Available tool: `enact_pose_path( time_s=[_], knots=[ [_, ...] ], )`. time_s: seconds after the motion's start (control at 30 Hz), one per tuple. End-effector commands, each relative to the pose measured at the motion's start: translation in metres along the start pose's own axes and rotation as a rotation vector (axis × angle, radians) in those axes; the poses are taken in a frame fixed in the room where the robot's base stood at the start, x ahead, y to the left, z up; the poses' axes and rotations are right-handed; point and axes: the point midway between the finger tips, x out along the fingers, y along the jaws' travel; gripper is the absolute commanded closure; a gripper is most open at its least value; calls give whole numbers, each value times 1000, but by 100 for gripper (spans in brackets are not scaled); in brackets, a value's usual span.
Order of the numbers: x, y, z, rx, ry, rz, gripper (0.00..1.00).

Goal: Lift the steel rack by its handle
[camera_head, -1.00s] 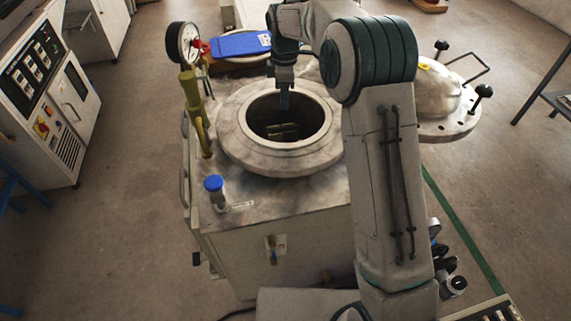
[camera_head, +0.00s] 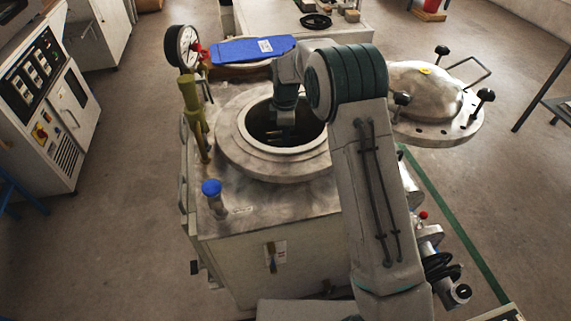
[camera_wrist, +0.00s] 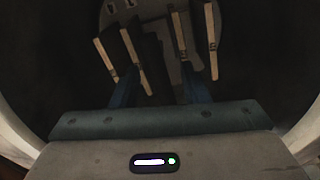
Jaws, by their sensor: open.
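The steel rack shows in the wrist view as a dim grey round plate (camera_wrist: 152,12) deep in the dark vessel. Several pale upright tiles (camera_wrist: 212,40) stand on it in two groups, left and right. A dark shape lies between the groups; I cannot tell clearly whether it is the handle. My gripper (camera_wrist: 160,78) is open, its two blue fingers pointing down toward the rack with a gap between them. In the head view my gripper reaches into the round opening of the vessel (camera_head: 238,145), and its fingertips are hidden. I cannot tell whether the fingers touch anything.
The vessel's thick round rim surrounds my gripper closely. A pressure gauge (camera_head: 187,47) on a yellow-green pipe stands at the left, with a blue-capped fitting (camera_head: 211,188) in front. A blue pad (camera_head: 252,49) lies behind. The domed lid (camera_head: 425,90) is swung to the right.

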Motion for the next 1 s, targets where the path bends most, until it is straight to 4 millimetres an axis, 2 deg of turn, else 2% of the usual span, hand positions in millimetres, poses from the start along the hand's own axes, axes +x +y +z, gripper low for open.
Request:
enact_pose_path(
  time_s=[0.03,0.1,0.37,0.5,0.53,1.0],
  knots=[
    [10,-1,0,-1,-1,-2,59],
    [19,-1,0,-1,-1,-2,59],
    [22,0,0,-1,0,1,59],
    [21,0,0,-1,0,1,98],
    [21,0,0,-1,0,1,100],
    [21,0,0,0,0,1,100]
  ],
)
